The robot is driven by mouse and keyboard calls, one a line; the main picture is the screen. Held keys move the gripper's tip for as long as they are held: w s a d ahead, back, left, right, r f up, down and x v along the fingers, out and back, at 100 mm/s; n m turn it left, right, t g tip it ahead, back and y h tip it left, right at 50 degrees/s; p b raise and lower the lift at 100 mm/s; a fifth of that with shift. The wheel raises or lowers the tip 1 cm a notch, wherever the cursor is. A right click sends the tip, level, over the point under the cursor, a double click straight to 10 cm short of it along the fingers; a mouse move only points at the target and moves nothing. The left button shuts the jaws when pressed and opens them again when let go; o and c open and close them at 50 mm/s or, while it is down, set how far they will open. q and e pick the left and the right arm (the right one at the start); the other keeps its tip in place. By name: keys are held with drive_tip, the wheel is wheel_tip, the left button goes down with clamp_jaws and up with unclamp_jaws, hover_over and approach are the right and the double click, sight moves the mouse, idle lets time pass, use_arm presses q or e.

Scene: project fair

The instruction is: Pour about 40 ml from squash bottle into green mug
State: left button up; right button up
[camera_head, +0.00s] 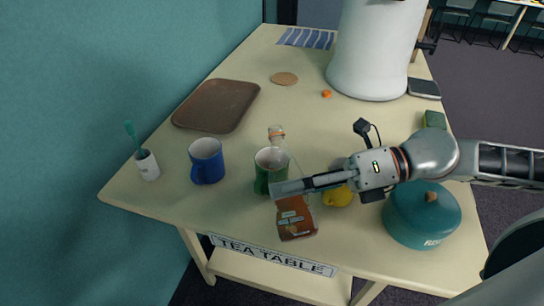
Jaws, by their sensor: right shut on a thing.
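The squash bottle (295,222) has a clear upper part, an orange-brown lower part with a label, and an orange ring at its neck. Its neck points away from me and slightly left. My right gripper (288,187) reaches in from the right and is shut on the bottle's middle, hiding part of it. I cannot tell whether the base touches the table. The green mug (262,180) stands upright just behind and left of the gripper, partly hidden by the bottle and fingers. Its contents are not clear. My left gripper is not in view.
On the table (237,223) are a blue mug (207,167), a white cup (147,166) with a toothbrush, a brown tray (216,106), a yellow lemon-like item (338,197) and a teal kettle (422,220). A large white container (373,55) stands behind. The front left is clear.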

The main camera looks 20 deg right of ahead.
sight(284, 155)
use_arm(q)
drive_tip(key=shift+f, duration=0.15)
